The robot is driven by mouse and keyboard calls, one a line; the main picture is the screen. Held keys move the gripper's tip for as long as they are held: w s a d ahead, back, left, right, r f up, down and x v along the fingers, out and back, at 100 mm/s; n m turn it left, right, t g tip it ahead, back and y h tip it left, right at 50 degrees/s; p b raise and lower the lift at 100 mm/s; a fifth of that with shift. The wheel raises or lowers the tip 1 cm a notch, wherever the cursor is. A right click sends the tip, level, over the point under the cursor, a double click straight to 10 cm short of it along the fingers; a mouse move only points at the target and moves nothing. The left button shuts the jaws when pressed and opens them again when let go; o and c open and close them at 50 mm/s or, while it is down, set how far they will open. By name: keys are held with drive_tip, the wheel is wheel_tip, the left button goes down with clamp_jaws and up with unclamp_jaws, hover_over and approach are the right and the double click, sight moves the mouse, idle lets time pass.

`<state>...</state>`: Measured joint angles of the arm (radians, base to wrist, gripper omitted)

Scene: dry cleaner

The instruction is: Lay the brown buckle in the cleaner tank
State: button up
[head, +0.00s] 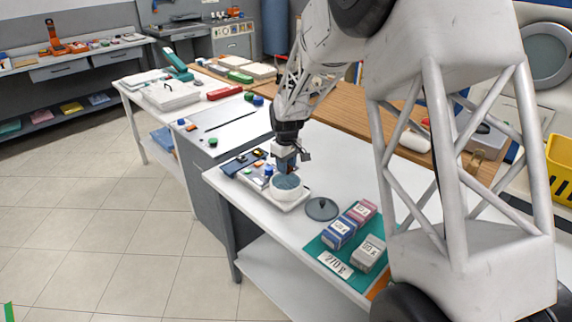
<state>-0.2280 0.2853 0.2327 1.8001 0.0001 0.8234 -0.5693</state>
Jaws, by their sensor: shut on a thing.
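The cleaner tank (285,194) is a round white tub with blue-grey inside, standing on a white tray near the front of the white table. My gripper (287,170) points down directly over the tank's opening, its tips at or just above the rim level. It is shut on a small brownish thing, which I take to be the brown buckle; it is mostly hidden between the fingers. I cannot tell whether it touches the inside of the tank. A round dark grey lid (321,209) lies flat on the table to the right of the tank.
A dark mat (236,164) with small coloured pieces lies left of the tank. Right of the lid, a green mat (318,246) holds several small boxes (368,253) and a "270 s" label card (335,265). Bare table lies behind the tank.

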drive_tip(key=shift+f, duration=3.85)
drive_tip(key=o, duration=1)
drive_tip(key=shift+r, duration=0.1)
drive_tip(key=shift+r, duration=3.95)
